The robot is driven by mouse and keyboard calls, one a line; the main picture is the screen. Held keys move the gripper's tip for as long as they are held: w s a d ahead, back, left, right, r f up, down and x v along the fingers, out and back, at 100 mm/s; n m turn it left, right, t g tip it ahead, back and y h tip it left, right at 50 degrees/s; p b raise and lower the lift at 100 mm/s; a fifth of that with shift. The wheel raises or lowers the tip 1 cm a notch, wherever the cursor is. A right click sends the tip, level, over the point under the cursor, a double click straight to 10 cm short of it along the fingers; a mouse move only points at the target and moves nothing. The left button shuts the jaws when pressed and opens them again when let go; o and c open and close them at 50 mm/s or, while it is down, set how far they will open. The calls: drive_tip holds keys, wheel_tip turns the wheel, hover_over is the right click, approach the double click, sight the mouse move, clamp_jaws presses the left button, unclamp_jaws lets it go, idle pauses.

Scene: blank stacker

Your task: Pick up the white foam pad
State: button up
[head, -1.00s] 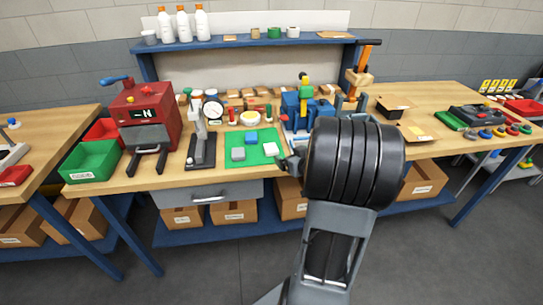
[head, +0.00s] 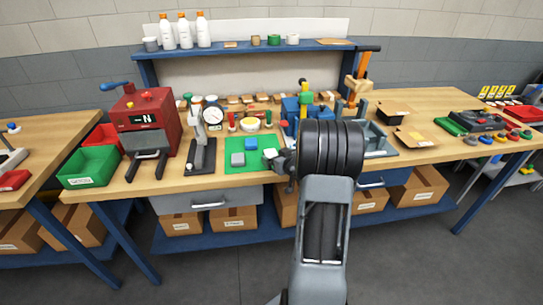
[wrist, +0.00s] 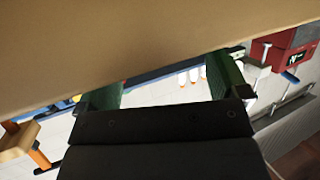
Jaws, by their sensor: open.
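The white foam pad (head: 269,154) appears as a small white block at the right edge of the green mat (head: 240,168) on the bench, partly hidden by my gripper. My gripper (head: 277,161) is close to the pad's right side in the head view; the gap is unclear. In the wrist view its two green fingers (wrist: 165,86) are spread apart with nothing visible between them. The pad cannot be made out there.
A red machine (head: 145,120) and green bin (head: 88,167) stand to the left. A gauge stand (head: 201,150) is left of the mat. A tan surface (wrist: 120,45) fills the wrist view's upper part.

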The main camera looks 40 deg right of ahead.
sight(271, 154)
drive_tip(key=shift+x, duration=1.6)
drive_tip(key=shift+c, duration=0.3)
drive_tip(key=c, duration=0.9)
